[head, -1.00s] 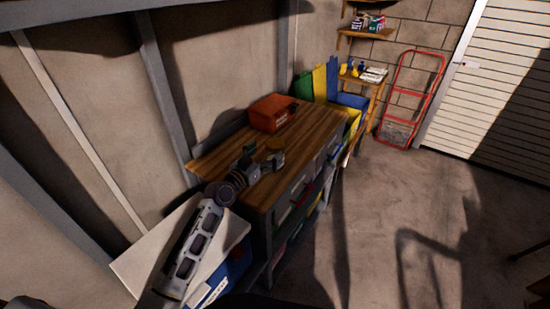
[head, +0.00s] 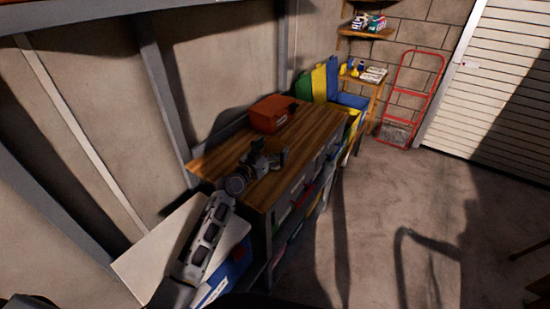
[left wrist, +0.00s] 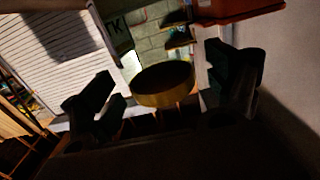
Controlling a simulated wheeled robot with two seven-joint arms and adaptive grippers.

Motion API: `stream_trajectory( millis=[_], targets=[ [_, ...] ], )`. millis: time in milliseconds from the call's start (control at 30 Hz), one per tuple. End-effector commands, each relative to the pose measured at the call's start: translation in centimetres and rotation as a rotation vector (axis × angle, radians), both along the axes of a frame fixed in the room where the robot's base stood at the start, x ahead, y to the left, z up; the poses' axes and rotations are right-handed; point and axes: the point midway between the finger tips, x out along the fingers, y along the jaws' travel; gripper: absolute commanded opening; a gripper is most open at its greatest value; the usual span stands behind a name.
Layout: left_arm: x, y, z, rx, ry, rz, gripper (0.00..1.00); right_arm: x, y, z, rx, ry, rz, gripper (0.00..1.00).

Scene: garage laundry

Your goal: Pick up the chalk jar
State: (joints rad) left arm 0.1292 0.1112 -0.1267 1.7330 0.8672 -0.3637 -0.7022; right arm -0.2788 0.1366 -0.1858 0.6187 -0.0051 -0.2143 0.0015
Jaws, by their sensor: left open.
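The chalk jar, a round thing with a dark top and yellowish side, shows in the left wrist view (left wrist: 166,88). It is between the two dark fingers of my left gripper (left wrist: 166,93), with gaps on both sides. In the head view my left gripper (head: 268,158) is over the wooden workbench (head: 220,160), open and empty, and hides most or all of the jar. I cannot tell whether the fingers reach down beside it. My right gripper is not in view.
An orange box (head: 271,113) stands on the bench near the wall, behind the gripper. Green, yellow and blue panels (head: 325,80) stand past the bench's far end. A red hand truck (head: 412,95) leans on the back wall.

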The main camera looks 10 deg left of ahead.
Motion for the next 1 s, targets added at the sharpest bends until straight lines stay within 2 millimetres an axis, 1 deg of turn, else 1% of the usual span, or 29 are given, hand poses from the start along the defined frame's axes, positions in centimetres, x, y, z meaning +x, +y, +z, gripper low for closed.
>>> stream_trajectory(
  millis=[100,233,733,767,1000],
  targets=[
    [0.9,-0.3,0.0,-0.001,0.000,0.001,0.88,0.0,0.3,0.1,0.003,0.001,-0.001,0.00],
    [1.5,-0.5,0.0,0.001,0.000,0.001,0.88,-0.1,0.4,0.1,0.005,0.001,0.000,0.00],
    [1.6,-0.6,-0.1,0.001,0.001,0.001,0.88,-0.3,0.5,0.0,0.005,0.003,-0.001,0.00],
    [1.6,-0.6,-0.1,0.001,0.001,0.001,0.86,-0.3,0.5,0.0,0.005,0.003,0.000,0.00],
    [1.6,-0.6,-0.1,0.001,0.001,0.001,0.56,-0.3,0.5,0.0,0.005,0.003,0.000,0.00]
  ],
)
